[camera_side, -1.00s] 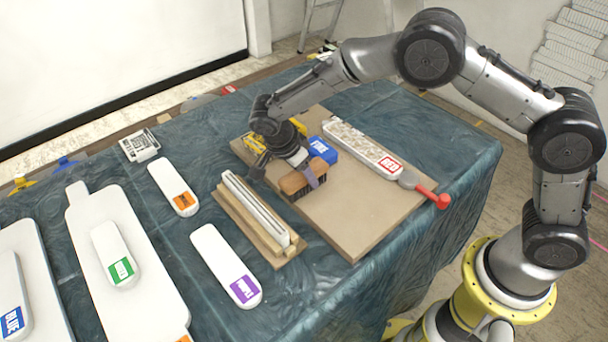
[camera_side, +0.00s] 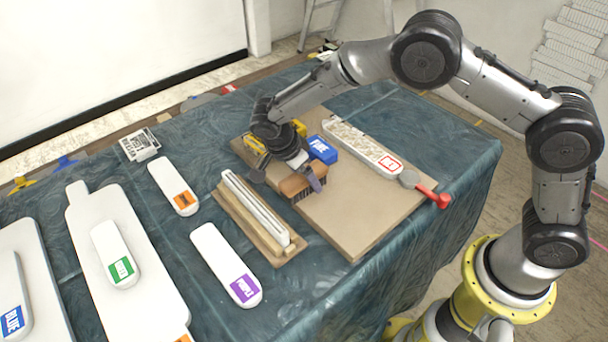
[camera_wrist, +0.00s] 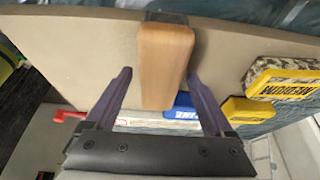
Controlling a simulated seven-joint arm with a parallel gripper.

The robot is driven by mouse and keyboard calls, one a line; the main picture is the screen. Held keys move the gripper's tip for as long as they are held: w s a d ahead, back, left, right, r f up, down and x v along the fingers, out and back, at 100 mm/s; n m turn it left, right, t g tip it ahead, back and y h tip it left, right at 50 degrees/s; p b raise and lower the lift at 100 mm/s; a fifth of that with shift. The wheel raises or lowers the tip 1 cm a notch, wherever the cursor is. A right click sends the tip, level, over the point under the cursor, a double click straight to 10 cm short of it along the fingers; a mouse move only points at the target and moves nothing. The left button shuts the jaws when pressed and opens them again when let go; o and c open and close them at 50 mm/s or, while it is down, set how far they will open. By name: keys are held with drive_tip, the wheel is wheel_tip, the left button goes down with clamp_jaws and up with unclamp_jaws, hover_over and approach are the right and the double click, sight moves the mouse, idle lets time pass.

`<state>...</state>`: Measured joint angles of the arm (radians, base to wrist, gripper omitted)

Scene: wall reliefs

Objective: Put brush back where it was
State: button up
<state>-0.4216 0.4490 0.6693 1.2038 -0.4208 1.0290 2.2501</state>
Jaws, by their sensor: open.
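The brush (camera_side: 296,185) has a brown wooden back and dark bristles. It sits bristles down at the left edge of the tan board (camera_side: 355,225), beside the wooden holder with white strips (camera_side: 262,222). My gripper (camera_side: 286,178) is low over it with its fingers apart. In the wrist view, the brush's wooden back (camera_wrist: 166,60) lies between the two open fingers of my gripper (camera_wrist: 160,74), with a gap on each side. The far end of the brush meets a dark, blurred shape. Whether the bristles touch the board is unclear.
A blue block (camera_side: 322,150) stands close behind the brush. Yellow-labelled blocks (camera_wrist: 283,82) are near my gripper. A speckled long block (camera_side: 362,148) and a red-handled tool (camera_side: 425,188) lie on the right. White labelled pieces, including the purple-labelled one (camera_side: 222,258), lie left.

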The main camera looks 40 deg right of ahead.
drive_tip(key=v, duration=1.2)
drive_tip(key=shift+d+r, duration=0.1)
drive_tip(key=shift+r, duration=0.05)
drive_tip(key=s+d+r+n+t+y, duration=0.25)
drive_tip(key=s+d+r+n, duration=0.55)
drive_tip(key=s+d+r, duration=0.4)
drive_tip(key=s+d+n+t+y, duration=0.2)
drive_tip(key=s+n, duration=0.8)
drive_tip(key=s, duration=0.6)
drive_tip(key=shift+s+d+t, duration=0.2)
drive_tip(key=shift+d+t, duration=0.35)
drive_tip(key=shift+d, duration=0.5)
